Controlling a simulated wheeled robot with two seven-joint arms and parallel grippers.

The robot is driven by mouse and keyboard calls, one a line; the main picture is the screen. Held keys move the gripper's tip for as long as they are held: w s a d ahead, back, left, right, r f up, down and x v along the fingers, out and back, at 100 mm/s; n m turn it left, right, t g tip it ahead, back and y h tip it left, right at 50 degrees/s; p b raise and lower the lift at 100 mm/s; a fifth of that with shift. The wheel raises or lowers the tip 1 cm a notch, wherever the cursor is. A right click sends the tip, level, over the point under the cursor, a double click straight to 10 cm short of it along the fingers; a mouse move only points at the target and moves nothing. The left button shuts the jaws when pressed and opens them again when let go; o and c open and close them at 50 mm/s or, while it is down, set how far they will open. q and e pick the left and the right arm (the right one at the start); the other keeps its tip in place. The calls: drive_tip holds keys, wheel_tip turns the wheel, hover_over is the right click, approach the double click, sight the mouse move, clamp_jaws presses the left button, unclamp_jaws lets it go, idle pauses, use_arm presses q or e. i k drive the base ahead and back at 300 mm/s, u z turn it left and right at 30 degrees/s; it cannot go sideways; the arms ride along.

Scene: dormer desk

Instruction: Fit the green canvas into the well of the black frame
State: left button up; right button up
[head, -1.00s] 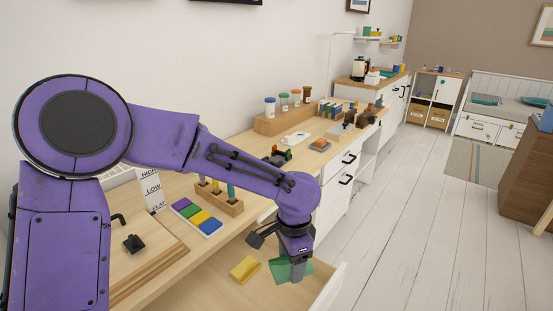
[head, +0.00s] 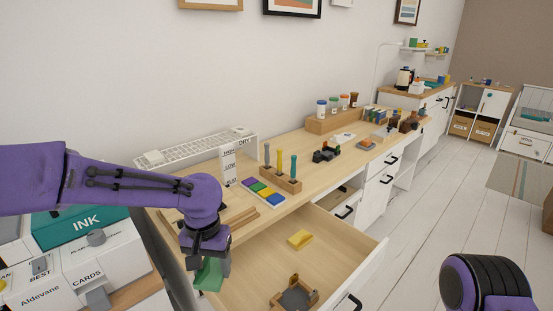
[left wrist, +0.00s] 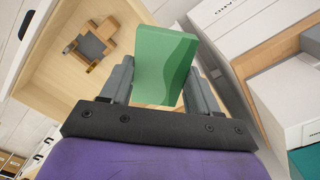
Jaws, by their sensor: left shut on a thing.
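My left gripper (head: 212,262) is shut on the green canvas (head: 208,275), which hangs below it at the left, in front of the desk and beside the open drawer. In the left wrist view the green canvas (left wrist: 165,65) stands between the two grey fingers, with a darker green wavy band along one side. A black-framed picture (head: 292,7) hangs on the wall, cut by the top edge; I cannot tell whether it is the task's black frame. My right gripper is out of view.
The open drawer (head: 262,270) holds a yellow piece (head: 299,239) and a wooden holder with a dark block (head: 295,297). Labelled boxes (head: 105,265) stand at the lower left.

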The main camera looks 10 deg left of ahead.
sight(327, 154)
drive_tip(key=z, duration=0.85)
drive_tip(key=i, duration=0.9)
drive_tip(key=z, duration=1.05)
drive_tip(key=i, duration=1.55)
drive_tip(key=u, duration=0.65)
drive_tip(key=i, duration=1)
drive_tip(key=u, duration=1.55)
drive_tip(key=i, duration=0.4)
drive_tip(key=u, duration=0.25)
